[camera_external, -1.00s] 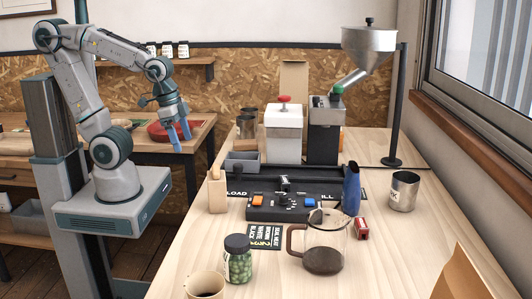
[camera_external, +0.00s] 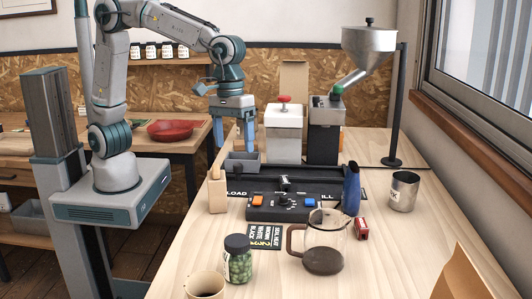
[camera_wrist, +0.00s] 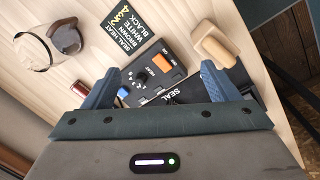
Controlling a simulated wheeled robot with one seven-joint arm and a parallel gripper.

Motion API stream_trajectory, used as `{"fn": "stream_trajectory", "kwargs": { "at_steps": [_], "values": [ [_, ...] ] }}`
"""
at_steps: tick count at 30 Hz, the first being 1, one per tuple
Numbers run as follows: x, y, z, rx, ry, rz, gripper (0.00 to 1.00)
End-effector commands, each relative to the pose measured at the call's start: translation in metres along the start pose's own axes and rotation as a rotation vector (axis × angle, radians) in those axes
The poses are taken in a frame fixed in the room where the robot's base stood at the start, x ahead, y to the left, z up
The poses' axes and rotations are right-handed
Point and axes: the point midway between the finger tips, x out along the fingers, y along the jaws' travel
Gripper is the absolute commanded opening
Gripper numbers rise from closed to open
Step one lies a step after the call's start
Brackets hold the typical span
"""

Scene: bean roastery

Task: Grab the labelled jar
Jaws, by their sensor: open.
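The likely jar is a small glass jar of green beans (camera_external: 238,262) with a dark lid and a pale label on its left side. It stands upright on the near part of the wooden table, left of the glass carafe (camera_external: 323,248). My gripper (camera_external: 233,143) is open and empty, pointing down above the grey tray near the table's left edge, well behind the jar. In the wrist view my gripper's fingers (camera_wrist: 158,88) are spread wide over the black sealer (camera_wrist: 148,72). The jar does not show in that view.
A wooden block (camera_external: 217,190) stands at the table's left edge beside the sealer. A cup of dark liquid (camera_external: 205,285) stands close to the jar. A metal can (camera_external: 404,190) is at right. A white grinder (camera_external: 284,133) and hopper (camera_external: 368,50) stand behind.

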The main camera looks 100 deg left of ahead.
Motion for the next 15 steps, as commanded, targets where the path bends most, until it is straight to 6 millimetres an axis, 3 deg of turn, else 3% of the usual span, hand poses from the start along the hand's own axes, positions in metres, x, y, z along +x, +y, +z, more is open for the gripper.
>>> {"fn": "stream_trajectory", "kwargs": {
  "at_steps": [1,3,9,15],
  "values": [
    [0.004,0.022,0.013,-0.058,-0.001,-0.018,0.81],
    [0.011,0.047,0.030,-0.158,0.002,-0.035,0.81],
    [0.038,0.108,0.091,-0.423,0.034,-0.076,0.81],
    [0.062,0.140,0.143,-0.604,0.076,-0.091,0.81]
  ]
}}
